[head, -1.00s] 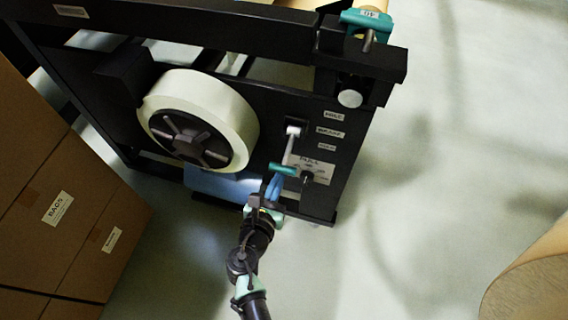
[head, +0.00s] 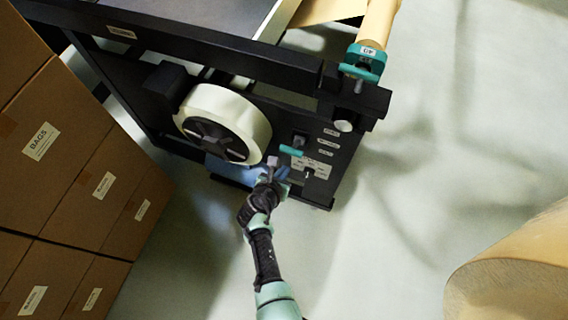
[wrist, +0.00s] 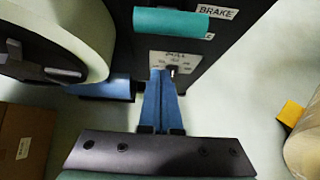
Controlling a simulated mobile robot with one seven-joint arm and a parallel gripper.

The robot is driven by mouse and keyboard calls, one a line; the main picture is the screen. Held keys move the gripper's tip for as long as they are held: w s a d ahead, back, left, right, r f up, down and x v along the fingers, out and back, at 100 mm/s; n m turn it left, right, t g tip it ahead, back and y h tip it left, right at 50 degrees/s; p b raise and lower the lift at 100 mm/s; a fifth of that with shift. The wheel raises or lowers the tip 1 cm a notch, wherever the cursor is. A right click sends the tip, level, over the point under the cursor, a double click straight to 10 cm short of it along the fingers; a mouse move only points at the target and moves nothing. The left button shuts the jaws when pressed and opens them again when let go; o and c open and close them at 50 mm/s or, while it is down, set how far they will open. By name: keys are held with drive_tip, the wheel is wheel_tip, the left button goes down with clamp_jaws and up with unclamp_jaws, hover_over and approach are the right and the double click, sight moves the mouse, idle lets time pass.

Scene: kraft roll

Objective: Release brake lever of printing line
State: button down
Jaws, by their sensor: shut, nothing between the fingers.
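The brake lever's teal handle (head: 291,150) sticks out from the black end panel of the printing line (head: 340,165). In the wrist view the handle (wrist: 172,22) lies at the top, beside a label reading BRAKE (wrist: 215,12) and partly over the label below it. My gripper (head: 282,173) is just below the handle, in front of the panel. Its blue fingers (wrist: 158,100) are shut and empty and appear apart from the handle. They overlap the lower part of a small plate (wrist: 172,60) with a dark knob. The lever's pivot is largely hidden in the wrist view.
A pale roll (head: 225,122) on a dark hub sits left of the lever. Stacked cartons (head: 75,170) stand at the left. A large kraft roll (head: 515,270) lies at the lower right. The floor (head: 430,120) right of the machine is clear.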

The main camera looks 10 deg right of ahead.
drive_tip(key=shift+g, duration=0.4)
drive_tip(key=shift+w+d+r+p, duration=0.2)
drive_tip(key=shift+w+r+p, duration=0.15)
drive_tip(key=shift+r+p, duration=0.65)
drive_tip(key=shift+w+d+r+p, duration=0.3)
drive_tip(key=shift+r+p, duration=0.5)
drive_tip(key=shift+p, duration=0.35)
drive_tip(key=shift+w+d+r+p, duration=0.15)
drive_tip(key=shift+w+r+p, duration=0.25)
drive_tip(key=shift+r+p, duration=0.6)
drive_tip(key=shift+w, duration=0.15)
drive_tip(key=p, duration=0.5)
approach(288, 153)
drive_tip(key=shift+s+a+f, duration=0.15)
drive_tip(key=shift+s, duration=0.35)
drive_tip(key=shift+s+a+f, duration=0.15)
drive_tip(key=shift+s+f, duration=0.05)
drive_tip(key=shift+s, duration=0.25)
